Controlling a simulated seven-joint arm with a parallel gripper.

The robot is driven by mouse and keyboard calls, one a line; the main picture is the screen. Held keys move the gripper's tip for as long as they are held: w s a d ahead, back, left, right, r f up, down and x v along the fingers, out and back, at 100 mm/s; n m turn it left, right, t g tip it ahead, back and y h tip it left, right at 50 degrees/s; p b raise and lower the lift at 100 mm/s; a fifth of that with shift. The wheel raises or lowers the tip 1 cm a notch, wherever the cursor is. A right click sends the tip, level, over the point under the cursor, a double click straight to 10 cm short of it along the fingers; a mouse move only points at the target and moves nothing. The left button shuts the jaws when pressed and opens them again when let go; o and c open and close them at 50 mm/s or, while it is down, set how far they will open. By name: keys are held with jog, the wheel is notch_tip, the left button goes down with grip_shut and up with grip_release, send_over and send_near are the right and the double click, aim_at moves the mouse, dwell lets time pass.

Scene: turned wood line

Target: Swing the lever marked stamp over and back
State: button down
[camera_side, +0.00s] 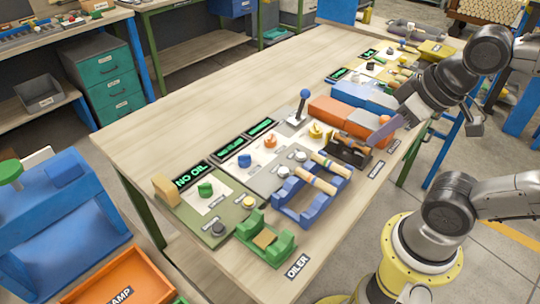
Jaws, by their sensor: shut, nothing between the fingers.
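A lever with a blue ball knob (305,94) stands on a small light plate near the middle of the table, leaning slightly. No lettering on it is readable, so I cannot tell whether it is the one marked stamp. My gripper (381,132) is at the right side of the table, low over the right end of the row of stations. It is shut and empty, to the right of the blue-knobbed lever and apart from it. My wrist and forearm hide part of the stations behind them.
A dark holder (348,153), a blue rack (311,204) with wooden rods and a green cradle (266,240) line the front. Displays (192,176) stand behind the button panels. The table's back left (200,110) is clear.

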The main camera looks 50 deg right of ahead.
jog(key=w+a+r+n+y, duration=0.2)
jog(key=w+r+n, duration=0.2)
jog(key=w+r, duration=0.45)
jog(key=w+d+r+y, duration=0.2)
jog(key=w+d+r, duration=0.1)
jog(key=w+d, duration=0.85)
jog(key=w+d+f+m, duration=0.1)
jog(key=w+d+f, duration=0.15)
jog(key=d, duration=0.25)
jog(key=w+d+f+m, duration=0.1)
jog(key=w+d+f, duration=0.1)
jog(key=w+d, duration=0.3)
jog(key=s+d+f+m, duration=0.3)
jog(key=d+f, duration=0.6)
jog(key=d, duration=0.4)
jog(key=shift+s+d, duration=0.15)
jog(key=shift+s, duration=0.1)
